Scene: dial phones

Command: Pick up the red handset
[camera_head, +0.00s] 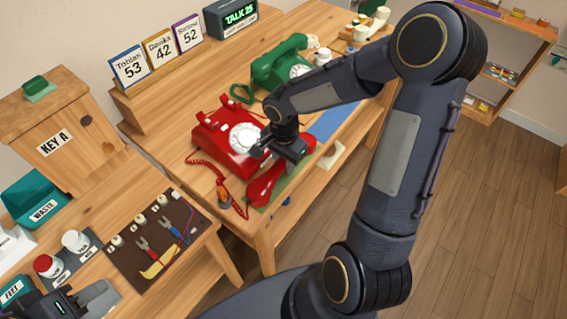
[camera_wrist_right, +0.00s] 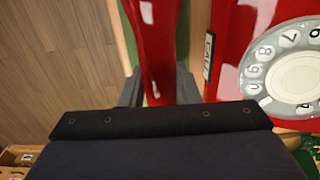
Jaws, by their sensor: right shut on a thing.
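The red handset (camera_head: 266,186) is off its red dial phone (camera_head: 228,138) and lies at a slant over the front edge area of the table, on or just above a green surface. My right gripper (camera_head: 279,157) is shut on the red handset, near its upper part. In the right wrist view the handset (camera_wrist_right: 158,45) runs between the two fingers (camera_wrist_right: 160,88), with the phone's dial (camera_wrist_right: 295,75) to the right. I cannot tell whether the handset touches the surface. My left gripper (camera_head: 85,300) is at the lower left, partly cut off; its jaws are unclear.
A green phone (camera_head: 280,62) stands behind the red one. A coiled red cord (camera_head: 205,169) and a small orange-handled item (camera_head: 223,196) lie near the table edge. A brown tool mat (camera_head: 150,240) and a wooden KEY A box (camera_head: 60,125) are at the left.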

